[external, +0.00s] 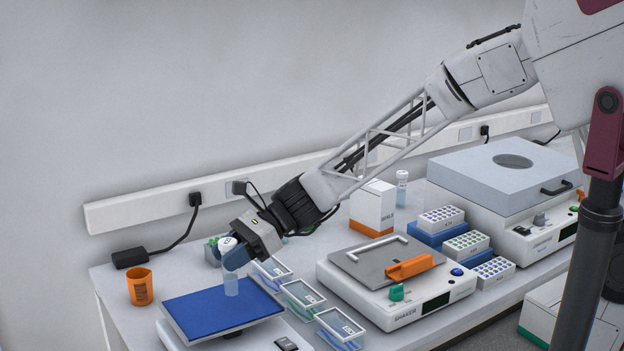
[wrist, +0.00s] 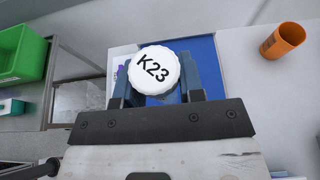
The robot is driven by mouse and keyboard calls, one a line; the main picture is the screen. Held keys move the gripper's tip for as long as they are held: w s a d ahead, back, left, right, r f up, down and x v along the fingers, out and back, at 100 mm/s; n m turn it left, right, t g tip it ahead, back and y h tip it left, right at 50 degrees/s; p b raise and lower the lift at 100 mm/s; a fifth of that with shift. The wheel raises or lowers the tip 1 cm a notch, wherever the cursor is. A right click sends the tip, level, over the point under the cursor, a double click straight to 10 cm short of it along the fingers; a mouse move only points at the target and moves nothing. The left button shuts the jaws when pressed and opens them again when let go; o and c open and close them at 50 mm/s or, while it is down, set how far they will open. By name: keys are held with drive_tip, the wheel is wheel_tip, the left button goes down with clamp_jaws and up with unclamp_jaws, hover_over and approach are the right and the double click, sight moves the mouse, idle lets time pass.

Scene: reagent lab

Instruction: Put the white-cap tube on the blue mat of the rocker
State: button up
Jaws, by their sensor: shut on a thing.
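The white-cap tube (external: 231,286) is upright in my gripper (external: 236,257), its clear body hanging below the fingers. Its cap (wrist: 154,70) reads K23 in the wrist view and sits between the two blue-grey fingers (wrist: 156,88). The rocker's blue mat (external: 205,310) lies under the tube, and it also shows in the wrist view (wrist: 206,62). The tube's lower end overlaps the back right part of the mat in the external view. I cannot tell whether it touches the mat.
An orange cup (external: 140,287) stands left of the rocker, also in the wrist view (wrist: 283,40). Clear-lidded boxes (external: 303,294) stand right of the rocker. A shaker (external: 395,280) with an orange block stands further right. The mat's visible surface is clear.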

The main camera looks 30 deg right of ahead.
drive_tip(key=shift+f, duration=1.75)
drive_tip(key=shift+f, duration=0.1)
drive_tip(key=o, duration=0.9)
drive_tip(key=shift+v, duration=6.05)
